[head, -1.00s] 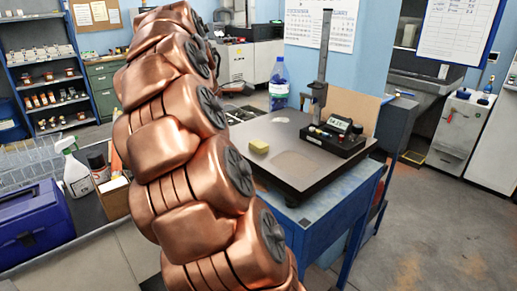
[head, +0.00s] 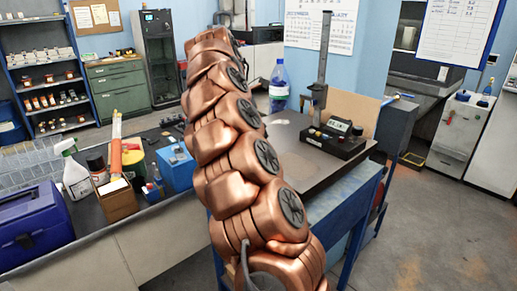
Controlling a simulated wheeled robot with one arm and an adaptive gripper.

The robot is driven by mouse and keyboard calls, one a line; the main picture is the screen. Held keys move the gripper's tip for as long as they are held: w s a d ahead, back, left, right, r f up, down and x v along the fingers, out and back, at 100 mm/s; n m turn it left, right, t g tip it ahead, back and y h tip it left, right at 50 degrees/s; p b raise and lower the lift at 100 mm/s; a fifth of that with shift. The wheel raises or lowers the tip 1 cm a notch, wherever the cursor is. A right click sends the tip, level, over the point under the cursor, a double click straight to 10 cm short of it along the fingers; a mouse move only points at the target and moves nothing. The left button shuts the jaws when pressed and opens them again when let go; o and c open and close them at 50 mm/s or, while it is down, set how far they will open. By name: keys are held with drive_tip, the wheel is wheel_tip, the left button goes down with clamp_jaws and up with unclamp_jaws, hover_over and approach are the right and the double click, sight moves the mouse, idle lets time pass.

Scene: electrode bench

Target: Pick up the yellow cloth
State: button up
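No yellow cloth can be made out on the blue bench (head: 352,195) now. My copper-coloured arm crosses the left part of the bench's dark top and hides what lies behind it. My gripper is not in view; the far end of the arm points away to the upper left.
On the bench stand a gauge stand (head: 323,60) with a black control box (head: 335,138) and a water bottle (head: 279,85). On the left counter are a spray bottle (head: 74,170), a blue toolbox (head: 32,217) and a blue box (head: 177,166). The floor at right is clear.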

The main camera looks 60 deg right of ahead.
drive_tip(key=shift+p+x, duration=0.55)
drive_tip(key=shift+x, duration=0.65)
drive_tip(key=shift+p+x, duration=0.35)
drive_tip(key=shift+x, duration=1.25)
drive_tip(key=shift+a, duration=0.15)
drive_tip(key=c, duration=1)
